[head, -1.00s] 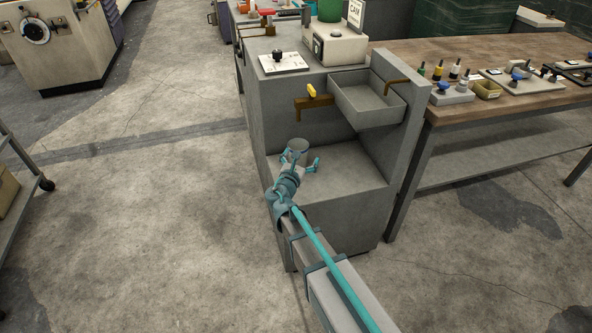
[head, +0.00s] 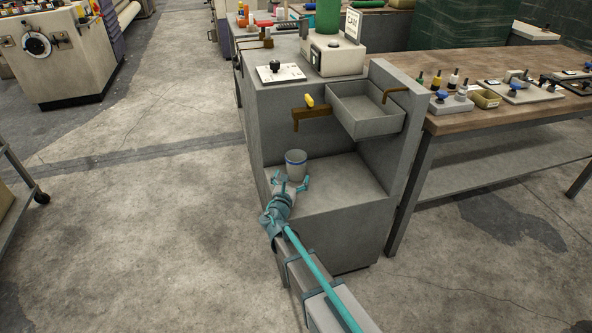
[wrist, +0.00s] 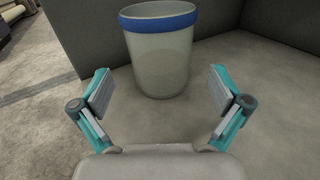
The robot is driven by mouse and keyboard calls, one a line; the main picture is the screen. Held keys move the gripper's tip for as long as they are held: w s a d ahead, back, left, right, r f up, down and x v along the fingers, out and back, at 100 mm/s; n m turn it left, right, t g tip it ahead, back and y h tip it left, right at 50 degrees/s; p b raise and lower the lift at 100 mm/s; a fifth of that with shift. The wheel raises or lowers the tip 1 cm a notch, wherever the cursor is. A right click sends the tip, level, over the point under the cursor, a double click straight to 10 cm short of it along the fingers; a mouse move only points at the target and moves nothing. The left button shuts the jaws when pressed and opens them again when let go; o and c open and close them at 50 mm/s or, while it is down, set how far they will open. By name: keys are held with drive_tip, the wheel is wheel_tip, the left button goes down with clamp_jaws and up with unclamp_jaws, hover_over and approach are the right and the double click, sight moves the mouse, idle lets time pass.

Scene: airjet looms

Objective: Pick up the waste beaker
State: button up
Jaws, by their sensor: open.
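The waste beaker (head: 296,164) is a grey-white cup with a blue band near its rim. It stands upright on the lower shelf (head: 340,188) of the grey cabinet, near the shelf's left side. In the wrist view the beaker (wrist: 160,58) stands ahead of my gripper, roughly centred. My gripper (head: 291,183) is open in front of the beaker on the near side. In the wrist view its two teal fingers (wrist: 160,92) are spread wide, with the beaker just beyond them and nothing held between them.
Above the shelf are a brass tap (head: 312,112) with a yellow handle and a grey basin (head: 370,118). The cabinet's back and right walls bound the shelf. A wooden workbench (head: 470,118) with small tools stands at right.

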drive_tip(key=w, duration=0.4)
drive_tip(key=w+d, duration=0.1)
drive_tip(key=w, duration=0.1)
drive_tip(key=shift+b, duration=0.3)
drive_tip(key=shift+s, duration=0.1)
drive_tip(key=c, duration=1.4)
